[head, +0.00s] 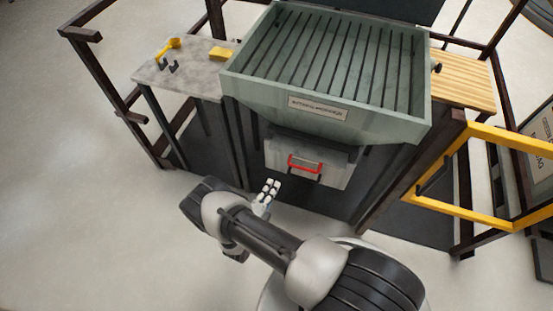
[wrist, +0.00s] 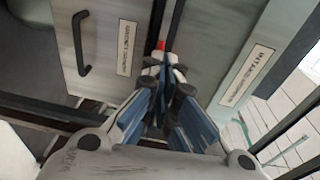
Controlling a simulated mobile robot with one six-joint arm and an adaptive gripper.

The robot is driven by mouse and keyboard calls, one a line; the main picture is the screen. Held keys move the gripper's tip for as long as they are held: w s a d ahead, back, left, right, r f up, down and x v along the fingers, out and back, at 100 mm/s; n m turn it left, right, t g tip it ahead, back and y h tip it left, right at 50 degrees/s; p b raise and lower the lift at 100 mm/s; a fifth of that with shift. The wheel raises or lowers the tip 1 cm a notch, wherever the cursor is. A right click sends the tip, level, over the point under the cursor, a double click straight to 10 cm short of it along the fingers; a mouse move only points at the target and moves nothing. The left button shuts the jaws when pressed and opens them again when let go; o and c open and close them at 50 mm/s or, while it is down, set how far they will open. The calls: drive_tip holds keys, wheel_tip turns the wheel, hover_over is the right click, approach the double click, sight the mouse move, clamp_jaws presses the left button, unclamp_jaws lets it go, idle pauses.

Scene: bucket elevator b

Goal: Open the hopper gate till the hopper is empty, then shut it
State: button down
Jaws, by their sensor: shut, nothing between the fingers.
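The hopper (head: 375,122) is a green-grey box with a dark bar grate across its top; I cannot tell how much lies under the bars. Below its front hangs a pale gate plate (head: 338,172) with a red handle (head: 305,163). I cannot tell whether the gate is open or shut. My gripper (head: 268,190) is shut and empty, in front of and to the left of the handle, apart from it in the head view. In the wrist view my gripper (wrist: 162,62) has a small red piece (wrist: 160,46) just beyond its fingertips, mostly hidden.
A grey side table (head: 195,80) at left bears a yellow scoop (head: 172,44) and a yellow block (head: 220,54). A wooden shelf (head: 465,85) and a yellow frame (head: 465,208) stand at right. The wrist view shows a black handle (wrist: 80,45). The left floor is clear.

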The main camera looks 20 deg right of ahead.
drive_tip(key=a+n+t+y, duration=0.1)
drive_tip(key=a, duration=0.1)
drive_tip(key=b, duration=0.3)
approach(282, 152)
drive_tip(key=shift+t, duration=0.3)
drive_tip(key=x, duration=0.6)
drive_tip(key=shift+w+d+f, duration=0.1)
drive_tip(key=shift+w+d, duration=0.2)
